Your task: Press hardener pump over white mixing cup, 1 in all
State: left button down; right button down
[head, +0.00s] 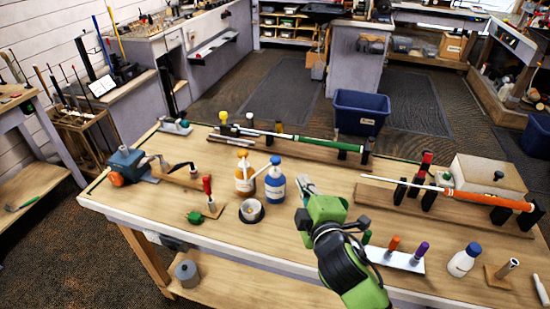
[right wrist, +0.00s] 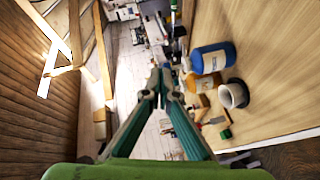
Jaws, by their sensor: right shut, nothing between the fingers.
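Two pump bottles stand side by side on the workbench (head: 140,207) in the head view: an amber one with a yellow pump (head: 244,178) and a blue one with a blue pump (head: 275,184). I cannot read which is the hardener. The white mixing cup (head: 251,211) stands in front of them in a dark ring. My right gripper (head: 304,185) is shut and empty, just right of the blue bottle and apart from it. In the right wrist view my fingers (right wrist: 163,78) meet, with the blue bottle (right wrist: 212,57), amber bottle (right wrist: 203,83) and cup (right wrist: 236,94) to their right. My left gripper is out of view.
A red-handled tool (head: 208,190) and a green item (head: 194,217) lie left of the cup. A golf club in a stand (head: 290,134) lies behind the bottles. A rack with colored handles (head: 398,258) and a blue-capped white bottle (head: 463,261) are at right.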

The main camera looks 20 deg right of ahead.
jog(key=w+a+r+n+t+y, duration=0.3)
jog(key=a+r+n+y, duration=0.15)
jog(key=r+n, duration=0.45)
jog(key=w+a+r+n+t+y, duration=0.25)
jog(key=a+r+n+y, duration=0.2)
jog(key=r+n, duration=0.4)
jog(key=a+r+n+g+y, duration=0.3)
jog(key=a+n+g+y, duration=0.8)
jog(key=n, duration=1.3)
jog(key=w+d+f+n+g+h, duration=0.25)
jog(key=f+n+h, duration=0.4)
jog(key=n, duration=0.35)
jog(key=w+d+f+n+h, duration=0.2)
jog(key=d+h, duration=0.1)
jog(key=d, duration=0.4)
jog(key=w+d+f+n+h, duration=0.1)
jog(key=w+d+n+h, duration=0.1)
jog(key=d, duration=0.6)
jog(key=shift+w+d+f+h, duration=0.15)
jog(key=shift+w+f+h, duration=0.2)
jog(key=shift+w+h, duration=0.5)
